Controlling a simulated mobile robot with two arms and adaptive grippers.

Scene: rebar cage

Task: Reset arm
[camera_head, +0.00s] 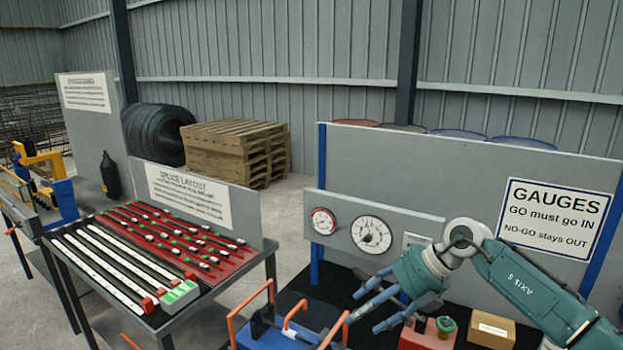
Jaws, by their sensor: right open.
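My right arm comes in from the right, and my right gripper (377,306) is over the gauge bench with its teal and grey fingers spread apart. Nothing shows between the fingers. Its fingertips point left and down, close to a blue box with orange handles (262,337) below and to the left. Whether the fingers touch anything there I cannot tell. My left gripper is not in view.
A red block (430,338) and a cardboard box (490,328) lie under my right arm. A panel with dials (371,234) and a GAUGES sign (555,218) stands behind. A splice table (190,325) with red and white bars stands at left. Pallets (235,150) stand farther back.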

